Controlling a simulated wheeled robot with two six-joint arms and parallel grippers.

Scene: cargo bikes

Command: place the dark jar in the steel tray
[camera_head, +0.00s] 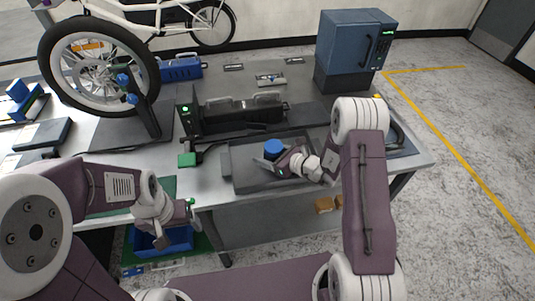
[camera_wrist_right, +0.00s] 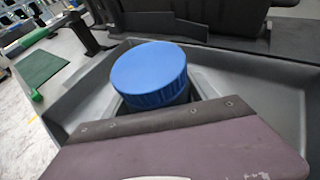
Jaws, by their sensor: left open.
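The dark jar shows mostly as its round blue lid (camera_head: 274,146); the lid (camera_wrist_right: 150,74) is large in the right wrist view, above a dark body mostly hidden by my gripper. The jar is upright within the outline of the grey steel tray (camera_head: 244,184); whether it touches the tray floor is unclear. The tray's wall (camera_wrist_right: 62,108) surrounds it in the wrist view. My right gripper (camera_head: 272,160) is at the jar, its fingers partly hidden, so its grip is unclear. My left gripper (camera_head: 176,222) is open and empty, off the table's front edge.
A black case (camera_head: 240,115) stands behind the tray, and a blue oven-like box (camera_head: 352,45) at the back right. A bike wheel on a stand (camera_head: 98,65) is at left. A blue bin (camera_head: 160,240) is below my left gripper. Floor at right is clear.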

